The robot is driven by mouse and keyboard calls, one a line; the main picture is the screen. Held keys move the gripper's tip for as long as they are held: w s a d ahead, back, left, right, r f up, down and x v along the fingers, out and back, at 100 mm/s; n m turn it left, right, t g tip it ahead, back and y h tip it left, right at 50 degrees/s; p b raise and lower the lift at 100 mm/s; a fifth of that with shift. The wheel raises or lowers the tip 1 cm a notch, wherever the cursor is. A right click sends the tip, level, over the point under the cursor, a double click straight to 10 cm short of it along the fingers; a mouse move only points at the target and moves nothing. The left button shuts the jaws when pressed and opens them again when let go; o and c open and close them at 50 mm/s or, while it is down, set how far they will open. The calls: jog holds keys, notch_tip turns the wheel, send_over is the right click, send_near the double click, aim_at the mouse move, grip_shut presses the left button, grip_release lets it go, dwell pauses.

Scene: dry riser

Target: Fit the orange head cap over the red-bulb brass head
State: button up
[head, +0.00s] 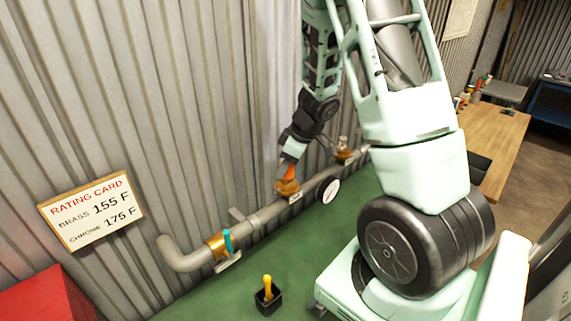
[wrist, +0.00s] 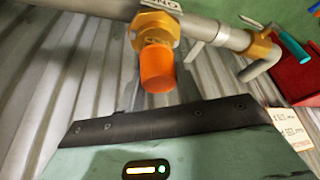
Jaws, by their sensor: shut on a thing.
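The orange head cap (head: 288,173) is at the tip of my gripper (head: 290,161), which points down at the pipe by the wall. My gripper is shut on the cap. In the wrist view the orange cap (wrist: 157,69) is against or just in front of a brass fitting (wrist: 155,30) on the pipe. This brass fitting (head: 287,188) also shows directly below the cap in the head view. No red bulb shows, so I cannot tell whether the cap is seated over it.
The grey pipe (head: 262,217) runs along the corrugated wall. A teal piece (head: 228,241) stands at its left brass fitting, and another fitting (head: 343,154) is farther right. A black holder (head: 268,301) with a yellow piece (head: 267,283) stands in front.

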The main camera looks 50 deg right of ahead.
jog(key=shift+f+b, duration=0.35)
jog(key=shift+f, duration=0.3)
jog(key=o, duration=1)
jog(key=shift+r, duration=0.1)
jog(key=p+v, duration=0.4)
jog(key=v, duration=1.3)
jog(key=shift+r+p, duration=0.15)
jog(key=shift+p, duration=0.15)
